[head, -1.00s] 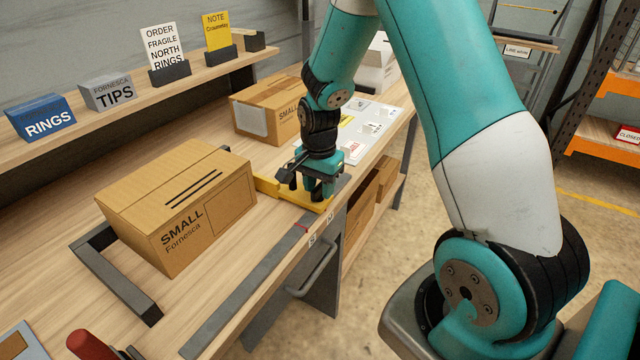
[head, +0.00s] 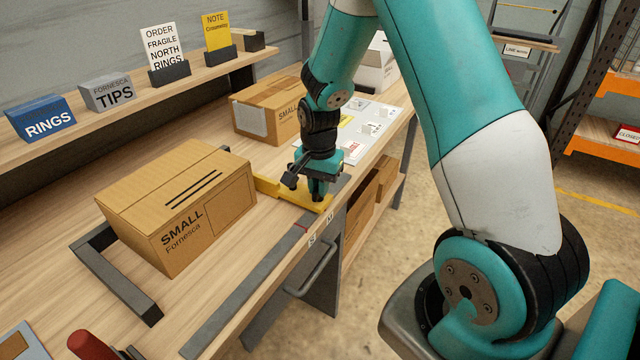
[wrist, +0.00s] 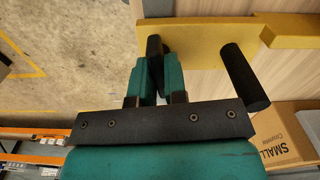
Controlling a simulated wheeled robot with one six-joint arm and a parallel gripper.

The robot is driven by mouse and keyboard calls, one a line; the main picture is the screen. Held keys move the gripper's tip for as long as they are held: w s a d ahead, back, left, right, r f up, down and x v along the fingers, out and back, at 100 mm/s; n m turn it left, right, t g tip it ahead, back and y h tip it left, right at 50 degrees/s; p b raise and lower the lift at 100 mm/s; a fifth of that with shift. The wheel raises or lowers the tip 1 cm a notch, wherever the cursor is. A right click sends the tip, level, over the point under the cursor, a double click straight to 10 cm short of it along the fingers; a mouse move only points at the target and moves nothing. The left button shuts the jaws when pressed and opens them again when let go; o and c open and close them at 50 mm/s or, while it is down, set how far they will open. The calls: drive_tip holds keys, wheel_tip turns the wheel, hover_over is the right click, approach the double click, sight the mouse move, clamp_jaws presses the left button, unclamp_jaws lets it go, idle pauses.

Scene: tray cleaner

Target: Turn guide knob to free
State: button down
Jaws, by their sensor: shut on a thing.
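The yellow guide (head: 268,187) lies on the bench near its front edge, to the right of the cardboard box. In the wrist view the guide (wrist: 200,42) carries a dark knob (wrist: 154,46) and a separate dark post (wrist: 245,78). My gripper (head: 317,196) points down at the guide's front end. In the wrist view its teal fingers (wrist: 157,88) are shut on the knob, with the post apart to the right. The fingers hide part of the knob. I cannot read any free or locked mark on it.
A SMALL Fornesca box (head: 180,205) stands by a dark frame (head: 120,280) on the bench. A second box (head: 265,110) stands behind the guide. A grey strip (head: 250,275) with small size labels runs along the front edge. The aisle floor at right is open.

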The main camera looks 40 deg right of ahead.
drive_tip(key=n, duration=0.4)
drive_tip(key=shift+w+r+p, duration=0.1)
drive_tip(key=shift+p, duration=0.2)
drive_tip(key=n, duration=0.8)
drive_tip(key=shift+n+p, duration=0.3)
drive_tip(key=shift+p, duration=0.1)
drive_tip(key=shift+n, duration=1.8)
drive_tip(key=c, duration=1.2)
unclamp_jaws()
drive_tip(key=shift+o, duration=0.2)
wheel_tip(320, 180, up, 17)
drive_tip(key=shift+r+b, duration=0.15)
drive_tip(key=shift+b, duration=0.25)
